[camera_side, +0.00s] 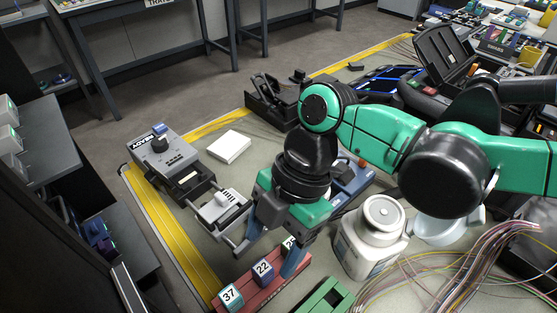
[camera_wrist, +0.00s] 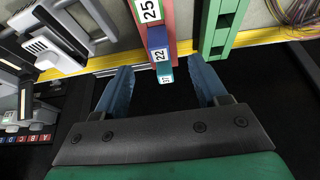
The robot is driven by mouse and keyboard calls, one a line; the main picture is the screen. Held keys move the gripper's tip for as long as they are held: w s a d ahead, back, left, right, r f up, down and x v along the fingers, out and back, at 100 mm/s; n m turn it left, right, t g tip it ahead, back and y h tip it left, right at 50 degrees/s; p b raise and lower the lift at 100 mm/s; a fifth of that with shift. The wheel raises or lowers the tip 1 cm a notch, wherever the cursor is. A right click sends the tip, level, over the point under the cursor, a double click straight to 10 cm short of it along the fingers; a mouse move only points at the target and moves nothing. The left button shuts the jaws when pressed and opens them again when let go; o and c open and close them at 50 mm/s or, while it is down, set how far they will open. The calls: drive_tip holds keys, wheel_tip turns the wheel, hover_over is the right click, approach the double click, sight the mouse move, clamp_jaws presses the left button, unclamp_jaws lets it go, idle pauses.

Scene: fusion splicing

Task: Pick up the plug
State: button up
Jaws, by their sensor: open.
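Numbered plug-like blocks stand in a red rack (camera_side: 262,290). They are a teal block marked 37 (camera_side: 231,296), a blue block marked 22 (camera_side: 263,271) and a block marked 25 (camera_side: 288,243), partly hidden by my gripper. I cannot tell which is the plug. My gripper (camera_side: 268,258) is open at the rack, its blue fingers apart. In the wrist view the fingers (camera_wrist: 163,78) lie either side of the row's end, with the 37 block (camera_wrist: 166,73) between them, the 22 block (camera_wrist: 160,50) and 25 block (camera_wrist: 150,12) beyond. Nothing is held.
A green rack (camera_side: 327,298) lies right of the red one. A white bottle (camera_side: 367,245) stands behind it, with loose coloured fibres (camera_side: 465,262) at right. A grey handled device (camera_side: 220,210) and a grey box with a knob (camera_side: 165,152) are at left. Yellow tape edges the mat.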

sight(263, 268)
drive_tip(key=x, duration=0.5)
drive_tip(key=shift+f, duration=0.1)
clamp_jaws()
